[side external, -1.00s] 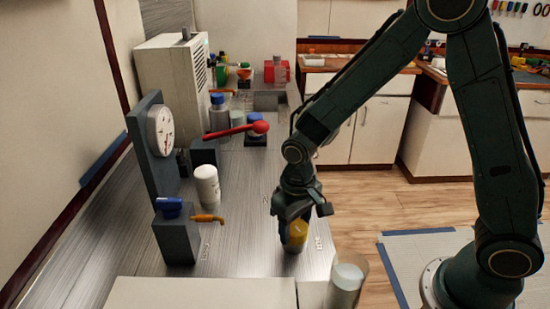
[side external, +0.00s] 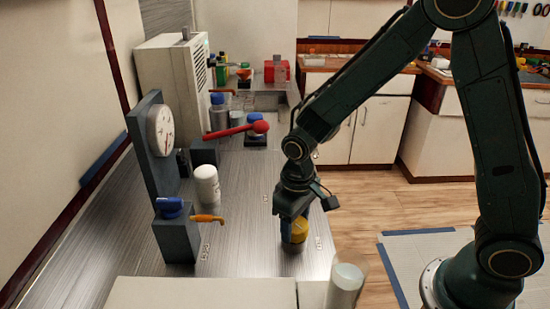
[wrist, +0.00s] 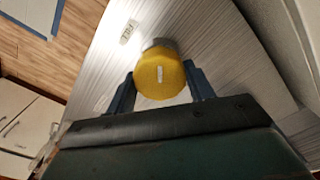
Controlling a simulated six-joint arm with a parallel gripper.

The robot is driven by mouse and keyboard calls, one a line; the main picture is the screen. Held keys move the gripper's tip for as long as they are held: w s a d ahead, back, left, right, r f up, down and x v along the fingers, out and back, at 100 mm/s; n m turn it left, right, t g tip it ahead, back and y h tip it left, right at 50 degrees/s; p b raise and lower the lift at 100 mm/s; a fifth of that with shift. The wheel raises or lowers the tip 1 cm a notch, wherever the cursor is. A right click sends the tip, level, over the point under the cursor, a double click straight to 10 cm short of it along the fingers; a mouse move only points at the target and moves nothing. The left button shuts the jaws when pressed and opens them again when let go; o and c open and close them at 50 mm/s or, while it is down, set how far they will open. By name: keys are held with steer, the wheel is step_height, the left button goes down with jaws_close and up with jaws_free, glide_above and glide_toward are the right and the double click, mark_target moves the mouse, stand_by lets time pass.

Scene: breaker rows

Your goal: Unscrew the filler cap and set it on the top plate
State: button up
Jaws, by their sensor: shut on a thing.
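The yellow filler cap (side external: 300,231) is near the right edge of the brushed-metal top plate (side external: 245,235). My gripper (side external: 293,226) points down and is shut on the cap, with one finger partly covering it in the side view. In the wrist view the round cap (wrist: 158,76), with a pale mark on its face, sits between the two dark fingers. A grey neck (wrist: 158,43) shows just beyond the cap. I cannot tell whether the cap is still seated on it.
A white cylinder (side external: 207,187), a dark block with a blue knob and orange lever (side external: 176,235), a gauge (side external: 163,130) and a red-handled lever (side external: 237,130) stand left and behind. A clear container (side external: 345,285) is at front right. Bare plate lies left of my gripper.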

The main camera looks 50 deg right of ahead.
mark_target(295, 224)
steer(key=shift+r, duration=0.3)
steer(key=shift+r, duration=0.35)
steer(key=shift+r, duration=0.35)
steer(key=shift+r, duration=0.35)
steer(key=shift+r, duration=0.35)
steer(key=shift+r, duration=0.35)
steer(key=shift+r, duration=0.1)
